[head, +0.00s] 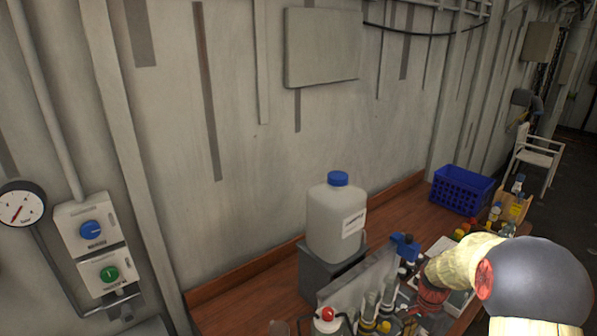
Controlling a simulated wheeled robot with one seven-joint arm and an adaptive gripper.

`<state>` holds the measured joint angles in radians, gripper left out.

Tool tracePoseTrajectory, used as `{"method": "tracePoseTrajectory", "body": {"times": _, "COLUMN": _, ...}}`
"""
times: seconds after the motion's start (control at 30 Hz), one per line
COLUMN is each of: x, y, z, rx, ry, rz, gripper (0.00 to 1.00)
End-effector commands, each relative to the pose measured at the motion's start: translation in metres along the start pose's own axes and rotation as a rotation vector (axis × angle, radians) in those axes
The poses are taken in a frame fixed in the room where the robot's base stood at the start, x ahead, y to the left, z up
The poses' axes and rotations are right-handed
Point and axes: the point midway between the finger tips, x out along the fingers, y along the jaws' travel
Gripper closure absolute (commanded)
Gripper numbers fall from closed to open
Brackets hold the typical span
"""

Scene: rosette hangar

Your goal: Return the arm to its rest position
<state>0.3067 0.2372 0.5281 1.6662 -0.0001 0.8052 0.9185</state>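My arm (535,280) fills the lower right of the head view, over the front of the wooden bench. It shows a large dark rounded joint and cream-yellow covered links with red ends. One link reaches left and down over the items on the bench. I cannot make out my gripper or its fingertips, nor whether it holds anything.
The wooden bench (395,209) runs along the wall. A white jug with a blue cap (335,222) stands on a grey block (318,275). Several bottles (370,305) crowd the front. A blue crate (461,190) stands farther back. A white chair (538,152) is beyond.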

Motion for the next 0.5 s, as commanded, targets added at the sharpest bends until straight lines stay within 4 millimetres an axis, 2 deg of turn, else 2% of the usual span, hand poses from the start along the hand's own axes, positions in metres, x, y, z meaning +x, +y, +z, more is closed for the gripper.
{"method": "tracePoseTrajectory", "body": {"times": 0.27, "x": -0.056, "y": 0.047, "z": 0.056, "rx": -0.47, "ry": 0.022, "rz": -0.015, "gripper": 0.56}}
{"method": "tracePoseTrajectory", "body": {"times": 0.5, "x": -0.103, "y": 0.09, "z": 0.115, "rx": -0.824, "ry": 0.11, "rz": -0.064, "gripper": 0.56}}
